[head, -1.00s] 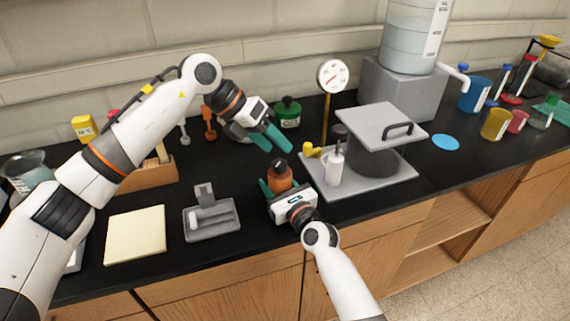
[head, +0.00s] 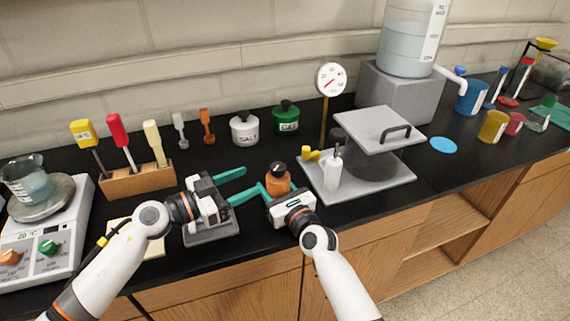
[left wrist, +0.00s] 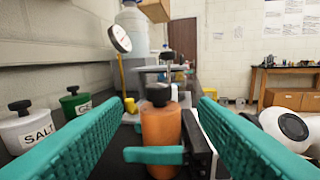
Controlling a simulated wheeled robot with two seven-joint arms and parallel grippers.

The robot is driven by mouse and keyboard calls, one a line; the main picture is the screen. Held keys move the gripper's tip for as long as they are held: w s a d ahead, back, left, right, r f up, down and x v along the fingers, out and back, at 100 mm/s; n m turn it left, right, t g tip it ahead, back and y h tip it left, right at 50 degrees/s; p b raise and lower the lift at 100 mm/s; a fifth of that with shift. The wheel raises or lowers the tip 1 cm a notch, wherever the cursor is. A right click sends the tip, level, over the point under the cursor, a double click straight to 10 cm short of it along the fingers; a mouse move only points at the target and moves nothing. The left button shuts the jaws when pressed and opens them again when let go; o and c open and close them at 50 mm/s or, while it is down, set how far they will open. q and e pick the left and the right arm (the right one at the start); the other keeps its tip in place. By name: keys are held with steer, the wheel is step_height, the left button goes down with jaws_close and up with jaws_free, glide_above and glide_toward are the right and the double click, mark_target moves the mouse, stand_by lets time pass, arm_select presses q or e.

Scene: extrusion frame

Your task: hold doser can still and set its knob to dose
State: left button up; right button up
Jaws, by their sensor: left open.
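The orange doser can (head: 279,180) with a black knob (head: 279,167) stands upright near the front of the black bench. It also shows in the left wrist view (left wrist: 160,132), its knob (left wrist: 158,94) on top. My right gripper (head: 282,190) is at the can from the front, a teal finger against its side and the other finger mostly hidden; it appears closed around it. My left gripper (head: 252,180) is open and empty, just left of the can, its fingers pointing at it. In the left wrist view the can stands ahead between the fingers. No knob marking is readable.
A grey press-like stand (head: 385,180) with a white bottle (head: 333,172) and a dial gauge (head: 330,78) is close on the right. White salt (head: 244,130) and green (head: 286,118) jars stand behind. A grey holder (head: 212,234) lies under my left gripper.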

mark_target(284, 165)
arm_select(q)
steer(key=shift+n, duration=0.5)
steer(key=x, duration=1.1)
steer(key=shift+w+d+r, duration=0.1)
steer(key=shift+w+d, duration=0.15)
steer(key=shift+c, duration=0.4)
steer(key=c, duration=0.9)
